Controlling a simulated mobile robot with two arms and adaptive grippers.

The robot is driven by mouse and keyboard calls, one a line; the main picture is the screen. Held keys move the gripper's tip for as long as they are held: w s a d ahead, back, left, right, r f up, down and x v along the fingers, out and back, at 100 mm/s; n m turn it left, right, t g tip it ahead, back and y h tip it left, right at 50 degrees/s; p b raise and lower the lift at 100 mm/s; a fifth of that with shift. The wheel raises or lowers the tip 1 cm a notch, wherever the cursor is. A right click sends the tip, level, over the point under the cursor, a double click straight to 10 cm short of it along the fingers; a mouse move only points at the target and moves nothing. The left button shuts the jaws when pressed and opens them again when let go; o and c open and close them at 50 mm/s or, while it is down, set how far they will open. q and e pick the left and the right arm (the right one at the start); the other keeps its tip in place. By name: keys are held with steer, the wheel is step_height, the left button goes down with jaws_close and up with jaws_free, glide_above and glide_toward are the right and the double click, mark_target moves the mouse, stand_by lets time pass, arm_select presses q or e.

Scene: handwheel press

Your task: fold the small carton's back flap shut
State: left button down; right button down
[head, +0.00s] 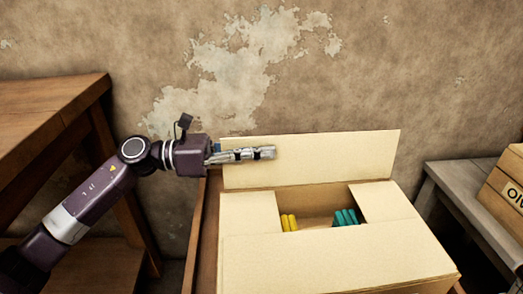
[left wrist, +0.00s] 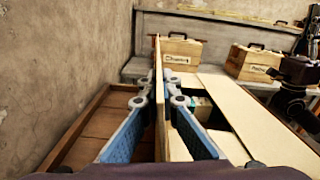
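The small carton (head: 300,262) stands open-topped in the head view. Its back flap (head: 335,158) stands upright along the far edge. The side flaps and the front flap lie folded in, leaving a gap in the middle. My left gripper (head: 262,153) reaches in from the left at the flap's left end, one finger along its front face. In the left wrist view the gripper (left wrist: 159,84) has one finger on each side of the back flap (left wrist: 158,55), closed close against it. The head view hides the rear finger.
Yellow items (head: 289,222) and teal items (head: 345,217) show inside the carton. A wooden table (head: 50,110) stands at left, a grey bench (head: 470,195) with a wooden box (head: 505,185) at right. The wall is close behind.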

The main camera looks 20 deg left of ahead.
arm_select(q)
steer(key=c, duration=2.7)
jaws_free()
steer(key=shift+r, duration=0.1)
steer(key=o, duration=0.5)
steer(key=shift+d, duration=0.1)
steer(key=shift+s+a, duration=0.15)
steer(key=shift+a, duration=0.35)
steer(key=shift+v, duration=3.3)
steer(key=shift+c, duration=0.2)
